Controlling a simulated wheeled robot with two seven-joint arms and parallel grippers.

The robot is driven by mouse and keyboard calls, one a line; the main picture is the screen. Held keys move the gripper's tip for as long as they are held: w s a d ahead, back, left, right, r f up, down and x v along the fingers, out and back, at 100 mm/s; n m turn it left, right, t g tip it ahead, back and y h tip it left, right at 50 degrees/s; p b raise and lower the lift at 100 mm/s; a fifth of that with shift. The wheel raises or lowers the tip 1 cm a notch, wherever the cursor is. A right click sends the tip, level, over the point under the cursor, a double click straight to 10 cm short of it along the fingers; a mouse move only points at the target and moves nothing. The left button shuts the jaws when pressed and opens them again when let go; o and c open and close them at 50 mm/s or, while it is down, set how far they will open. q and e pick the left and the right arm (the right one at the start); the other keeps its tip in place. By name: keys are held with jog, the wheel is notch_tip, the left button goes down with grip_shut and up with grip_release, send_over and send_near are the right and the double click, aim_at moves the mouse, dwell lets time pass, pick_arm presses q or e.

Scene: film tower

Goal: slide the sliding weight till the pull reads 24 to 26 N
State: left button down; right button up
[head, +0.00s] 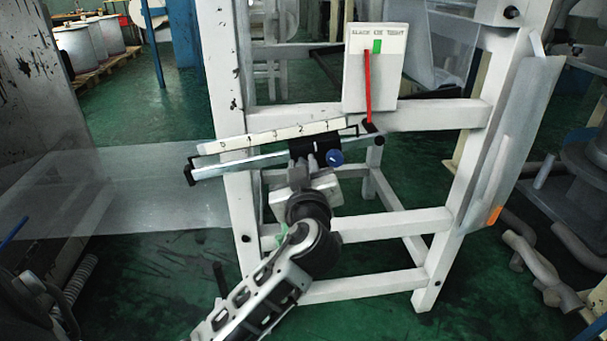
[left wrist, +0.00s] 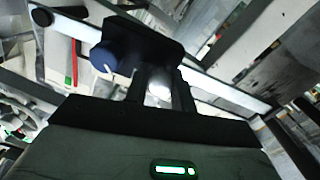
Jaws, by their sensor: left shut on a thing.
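The sliding weight (head: 302,147) is a black block with a blue knob (head: 335,157) on its right side. It sits on a slanted metal bar (head: 240,164) below a numbered white scale (head: 270,136), toward the bar's right end. My left gripper (head: 314,162) is shut on the sliding weight from below. In the left wrist view the black weight (left wrist: 150,45) and its blue knob (left wrist: 105,57) show beyond the fingers (left wrist: 160,90). A white gauge plate (head: 360,85) carries a red pointer (head: 367,85) and a green mark (head: 377,46). The pointer's tip is left of the green mark. My right gripper is not in view.
The white frame (head: 390,222) stands around the bar, with posts on both sides and lower rails. A clear sheet of film (head: 150,185) runs off to the left. Grey pipe pieces (head: 540,265) lie at the right.

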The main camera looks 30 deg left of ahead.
pick_arm(q)
jog(key=shift+f, duration=0.1)
jog(key=c, duration=1.2)
grip_release()
jog(key=shift+o, duration=0.2)
jog(key=shift+d, duration=0.1)
jog(key=v, duration=0.7)
jog(key=shift+s+b, duration=0.2)
jog(key=shift+b, duration=0.15)
